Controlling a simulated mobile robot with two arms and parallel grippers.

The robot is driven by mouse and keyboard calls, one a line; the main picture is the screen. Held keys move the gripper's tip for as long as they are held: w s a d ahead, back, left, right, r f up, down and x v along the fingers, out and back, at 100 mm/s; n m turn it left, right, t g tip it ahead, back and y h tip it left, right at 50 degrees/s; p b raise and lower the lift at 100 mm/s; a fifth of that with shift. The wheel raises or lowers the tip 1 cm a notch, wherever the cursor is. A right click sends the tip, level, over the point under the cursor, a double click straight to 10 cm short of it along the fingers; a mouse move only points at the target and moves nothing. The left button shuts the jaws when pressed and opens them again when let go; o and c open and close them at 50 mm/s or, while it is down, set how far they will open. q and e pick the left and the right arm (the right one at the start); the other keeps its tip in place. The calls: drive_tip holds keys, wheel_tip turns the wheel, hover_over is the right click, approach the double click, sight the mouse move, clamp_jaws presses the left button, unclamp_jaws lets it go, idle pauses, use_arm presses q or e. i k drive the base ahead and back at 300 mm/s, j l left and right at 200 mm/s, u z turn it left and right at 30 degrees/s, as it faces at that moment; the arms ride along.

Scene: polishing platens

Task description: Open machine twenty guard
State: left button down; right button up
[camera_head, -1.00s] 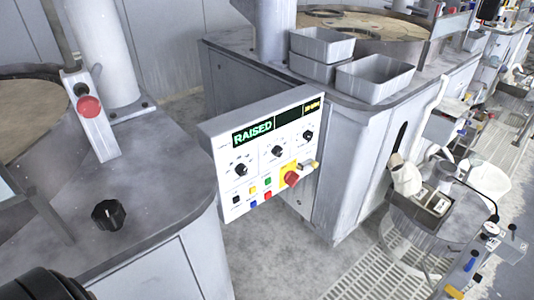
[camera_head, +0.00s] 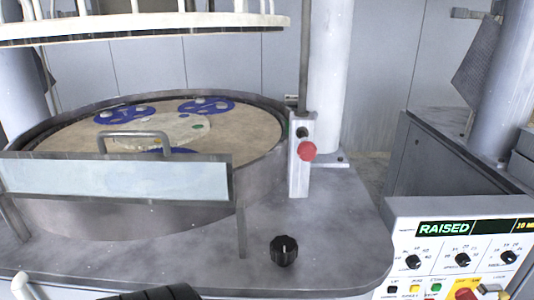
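A pale, translucent guard panel (camera_head: 115,180) with a grey metal frame stands upright across the front of the round platen (camera_head: 250,137). A grey bar handle (camera_head: 134,134) rises from its top edge. The panel covers the front part of the platen; blue carriers (camera_head: 207,105) and a cream disc show behind it. No machine number can be read. A dark rounded part at the bottom edge looks like part of my own arm; neither gripper's fingers show.
A post with a red button (camera_head: 307,151) and a black knob (camera_head: 284,250) stand on the grey deck right of the guard. A white upper ring (camera_head: 150,30) hangs above the platen.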

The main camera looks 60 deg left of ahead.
sight(102, 155)
drive_tip(key=u, duration=0.45)
drive_tip(key=j+u, duration=0.15)
drive_tip(key=u, duration=0.35)
drive_tip(key=j+u, duration=0.1)
drive_tip(key=u, duration=0.35)
